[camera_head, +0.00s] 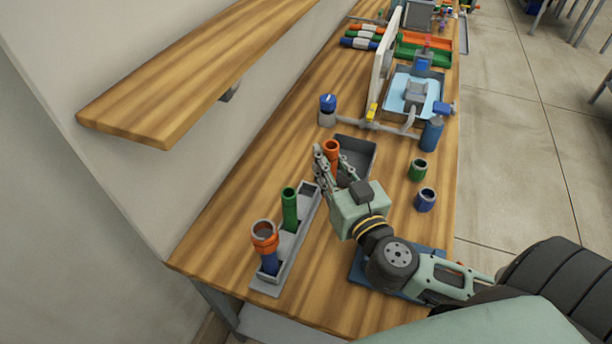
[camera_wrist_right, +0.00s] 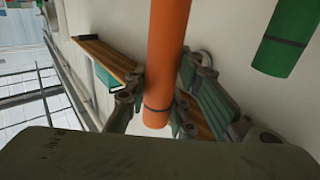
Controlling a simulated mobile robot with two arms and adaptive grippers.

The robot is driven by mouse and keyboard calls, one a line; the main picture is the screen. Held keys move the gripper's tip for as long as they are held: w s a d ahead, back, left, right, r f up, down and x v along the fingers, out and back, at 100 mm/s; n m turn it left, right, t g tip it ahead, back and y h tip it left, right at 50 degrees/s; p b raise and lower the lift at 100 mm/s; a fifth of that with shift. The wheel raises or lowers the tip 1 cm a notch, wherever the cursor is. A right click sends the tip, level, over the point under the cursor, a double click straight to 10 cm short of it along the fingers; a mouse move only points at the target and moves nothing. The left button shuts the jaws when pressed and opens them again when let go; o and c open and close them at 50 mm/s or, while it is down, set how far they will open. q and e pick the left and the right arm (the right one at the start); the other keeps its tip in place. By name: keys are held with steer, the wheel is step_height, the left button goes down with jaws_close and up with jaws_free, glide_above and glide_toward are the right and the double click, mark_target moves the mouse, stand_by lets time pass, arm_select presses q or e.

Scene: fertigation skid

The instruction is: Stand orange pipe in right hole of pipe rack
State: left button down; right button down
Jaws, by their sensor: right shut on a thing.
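The grey pipe rack (camera_head: 288,262) lies along the wall side of the wooden bench. A blue pipe (camera_head: 270,262) topped by an orange collar (camera_head: 264,238) stands in its near end. A green pipe (camera_head: 290,210) stands in its middle. The far end of the rack, beside my right gripper, shows a bare opening. My right gripper (camera_head: 331,165) is shut on the orange pipe (camera_head: 331,147), whose open top shows between the fingers. In the right wrist view the orange pipe (camera_wrist_right: 165,60) runs between the fingers, with the green pipe (camera_wrist_right: 287,40) apart at right. My left gripper is out of view.
A dark grey tray (camera_head: 366,150) sits just behind my right gripper. A green fitting (camera_head: 418,169) and a blue fitting (camera_head: 426,200) stand to its right. A blue-capped fitting (camera_head: 327,106) is farther back. A wooden shelf (camera_head: 200,75) overhangs the bench at left.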

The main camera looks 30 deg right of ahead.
steer(key=w+a+f+b, duration=0.1)
steer(key=w+f+b, duration=0.1)
steer(key=w+f, duration=0.5)
steer(key=shift+a+f, duration=0.25)
steer(key=shift+f, duration=0.4)
steer(key=shift+f, duration=0.1)
steer(key=c, duration=1.5)
jaws_free()
